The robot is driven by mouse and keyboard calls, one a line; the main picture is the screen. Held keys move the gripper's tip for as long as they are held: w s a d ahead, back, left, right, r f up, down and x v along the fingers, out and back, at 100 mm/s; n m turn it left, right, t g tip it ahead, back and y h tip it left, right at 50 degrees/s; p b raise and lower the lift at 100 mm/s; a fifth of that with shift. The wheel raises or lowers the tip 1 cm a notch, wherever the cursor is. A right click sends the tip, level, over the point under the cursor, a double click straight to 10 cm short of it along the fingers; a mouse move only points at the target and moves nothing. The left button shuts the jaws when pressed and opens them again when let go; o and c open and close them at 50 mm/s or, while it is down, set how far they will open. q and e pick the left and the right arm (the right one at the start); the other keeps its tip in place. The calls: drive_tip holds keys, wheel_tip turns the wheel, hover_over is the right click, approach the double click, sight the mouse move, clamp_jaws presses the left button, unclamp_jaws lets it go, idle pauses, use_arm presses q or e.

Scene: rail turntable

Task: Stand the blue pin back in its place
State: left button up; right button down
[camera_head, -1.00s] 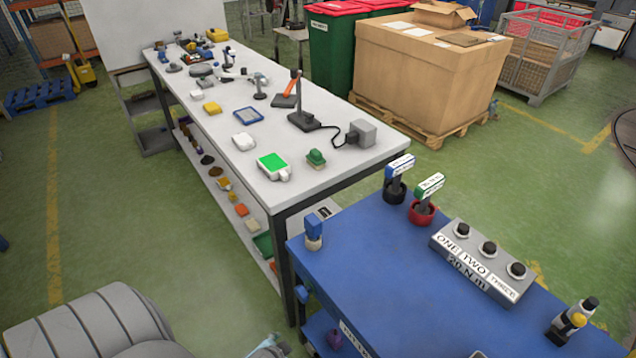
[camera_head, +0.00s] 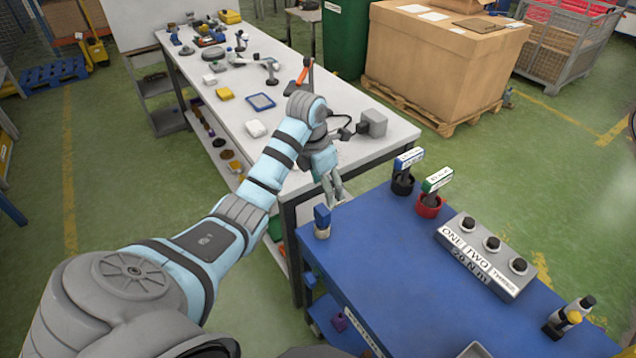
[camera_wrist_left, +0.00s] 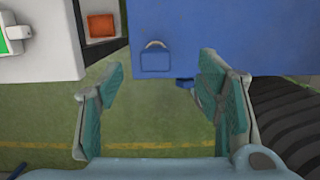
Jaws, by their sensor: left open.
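A blue upright piece with a pale base, which looks like the blue pin (camera_head: 322,217), stands at the left corner of the blue table (camera_head: 400,260). In the left wrist view its blue top (camera_wrist_left: 155,61) shows near the table's edge, with a pale rim behind it. My left gripper (camera_head: 337,195) is open and empty, just above and behind the pin in the head view. In the left wrist view the open fingers (camera_wrist_left: 160,68) lie on either side of the pin's top in the picture. I cannot tell the height between them. My right gripper is out of view.
A grey block labelled ONE, TWO, THREE (camera_head: 488,255) with black-topped pieces stands on the blue table. Behind it are a blue-labelled tool in a black cup (camera_head: 403,183) and a green-labelled tool in a red cup (camera_head: 431,205). A white bench (camera_head: 225,115) stands behind left.

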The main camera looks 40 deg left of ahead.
sight(322, 209)
use_arm(q)
drive_tip(key=shift+g, duration=0.3)
drive_tip(key=f+b, duration=0.6)
drive_tip(key=b, duration=0.1)
drive_tip(key=f+b, duration=0.4)
drive_tip(key=shift+s+a, duration=0.1)
drive_tip(key=shift+a, duration=0.2)
drive_tip(key=f, duration=0.4)
drive_tip(key=shift+w+d, duration=0.1)
drive_tip(key=shift+w, duration=0.15)
drive_tip(key=c, duration=1.4)
drive_tip(key=shift+r, duration=0.1)
